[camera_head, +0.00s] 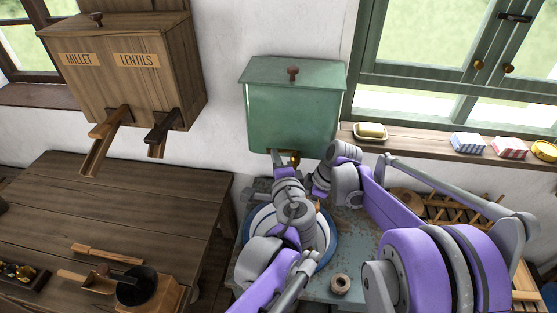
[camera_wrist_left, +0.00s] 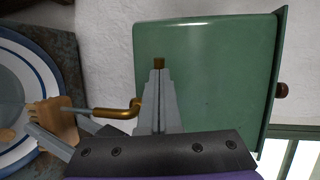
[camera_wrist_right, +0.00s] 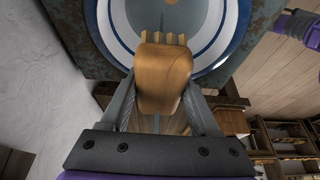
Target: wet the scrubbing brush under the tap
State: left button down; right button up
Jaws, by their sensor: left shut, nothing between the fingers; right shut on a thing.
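The green tank (camera_head: 293,115) hangs on the wall. Its brass tap (camera_head: 295,157) shows its spout in the left wrist view (camera_wrist_left: 115,112), with a thin grey-blue stream (camera_wrist_left: 75,109) running from it to the scrubbing brush (camera_wrist_left: 52,118). My left gripper (camera_head: 277,160) is shut and empty beside the tap. A small brown-brass knob (camera_wrist_left: 159,62) shows at its fingertips; contact is unclear. My right gripper (camera_wrist_right: 160,88) is shut on the wooden brush, bristle end pointing away, over the blue-rimmed white basin (camera_wrist_right: 113,30). My arms hide the brush's outline in the head view.
A soap dish (camera_head: 370,132) and wrapped packs (camera_head: 467,143) stand on the windowsill (camera_head: 420,145). A small ring-shaped thing (camera_head: 340,284) lies on the washstand (camera_head: 345,260). The wooden table (camera_head: 140,215) is at left, beneath the millet and lentils box (camera_head: 125,65).

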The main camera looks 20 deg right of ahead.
pick_arm(q)
jog(key=shift+w+a, duration=0.15)
jog(key=shift+w, duration=0.45)
jog(key=s+a+r, duration=0.2)
jog(key=s+a, duration=0.5)
jog(key=s, duration=0.4)
jog(key=shift+s+r, duration=0.4)
jog(key=shift+f, duration=0.2)
pick_arm(e)
jog(key=s, duration=0.8)
jog(key=shift+a, duration=0.25)
dwell(0.7)
